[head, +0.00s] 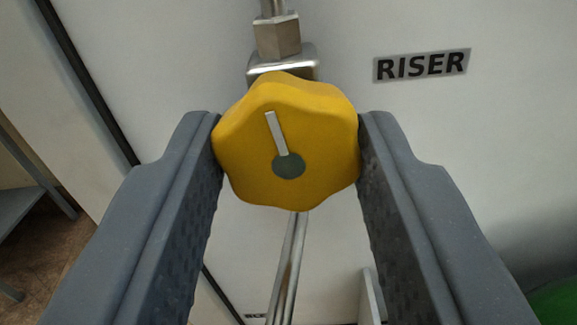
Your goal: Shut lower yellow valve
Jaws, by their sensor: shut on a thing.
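The yellow valve (325,150) is a lobed knob in the middle of the head view. It has a grey-green centre disc and a pale pointer bar that runs up and slightly left from the centre. My gripper (288,140) is shut on the knob, with one grey finger touching its left side and the other its right side. The metal valve body (283,66) shows just above the knob, partly hidden behind it. Which of the valves this is, upper or lower, cannot be told from this view alone.
A metal pipe (288,265) runs down below the knob, and a hex fitting (278,36) sits above. A RISER label (421,65) is on the white panel at upper right. A grey shelf or table (25,205) stands at left. A green object (558,303) shows at lower right.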

